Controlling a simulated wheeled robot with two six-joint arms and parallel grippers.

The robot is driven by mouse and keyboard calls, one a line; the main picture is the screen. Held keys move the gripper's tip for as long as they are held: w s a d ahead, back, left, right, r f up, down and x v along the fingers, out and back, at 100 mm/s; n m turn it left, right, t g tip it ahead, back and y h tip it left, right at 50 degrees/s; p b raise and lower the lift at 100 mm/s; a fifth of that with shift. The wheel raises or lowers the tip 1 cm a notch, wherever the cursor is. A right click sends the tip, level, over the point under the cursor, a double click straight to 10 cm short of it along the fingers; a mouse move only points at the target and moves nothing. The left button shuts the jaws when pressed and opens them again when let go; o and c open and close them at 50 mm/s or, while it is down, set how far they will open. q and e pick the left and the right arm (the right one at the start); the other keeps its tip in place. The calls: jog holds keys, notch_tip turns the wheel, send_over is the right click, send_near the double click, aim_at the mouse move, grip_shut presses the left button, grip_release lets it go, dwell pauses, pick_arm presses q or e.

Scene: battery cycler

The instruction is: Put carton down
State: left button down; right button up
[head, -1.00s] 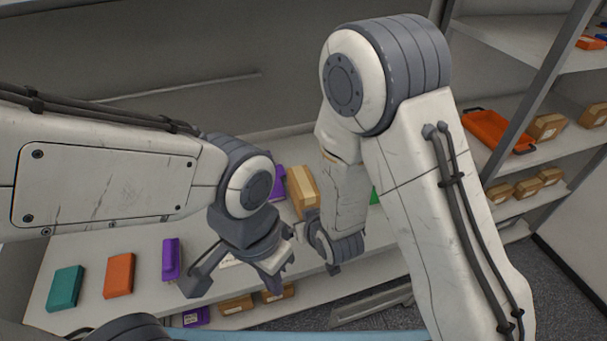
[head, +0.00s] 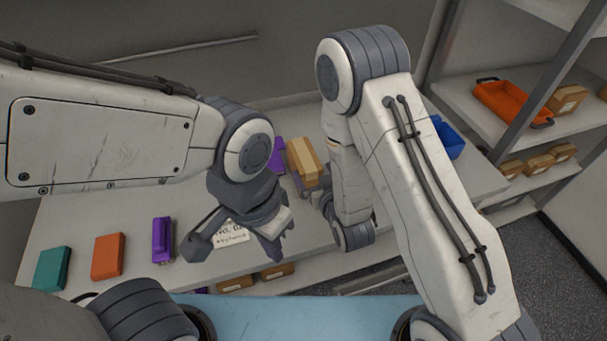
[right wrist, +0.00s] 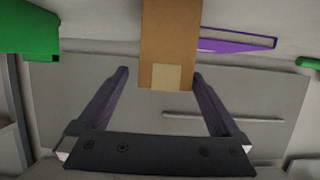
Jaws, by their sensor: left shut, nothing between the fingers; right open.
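A tan carton (head: 303,160) stands on the pale bench at the back, with a lighter tape strip along it. In the right wrist view the carton (right wrist: 169,40) comes in from the top, its near end by the fingertips. My right gripper (right wrist: 160,75) is open, one finger to each side of that end; I cannot tell whether they touch. In the head view the right gripper (head: 325,190) is beside the carton, partly hidden by my right arm.
Teal (head: 52,268), orange (head: 108,257) and purple (head: 163,240) items stand at the bench's left. Another purple item (head: 276,158) is close left of the carton. A blue bin (head: 447,138) is right. Shelves at right hold an orange tray (head: 512,103) and several cartons.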

aim_at(305, 162)
jog(key=shift+b+x, duration=0.4)
jog(key=shift+x, duration=0.4)
jog(key=shift+w+a+p, duration=0.25)
jog(key=shift+w+p, duration=0.1)
jog(key=shift+w, duration=0.05)
jog(key=p+x, duration=0.2)
jog(key=x, duration=0.1)
jog(key=shift+w+a+r, duration=0.1)
jog(key=shift+w+a, duration=0.1)
jog(key=shift+a, duration=0.05)
jog(key=shift+w+a+f, duration=0.1)
jog(key=shift+w+f, duration=0.2)
jog(key=shift+w, duration=0.15)
pick_arm(q)
jog(key=shift+r, duration=0.5)
pick_arm(e)
grip_shut()
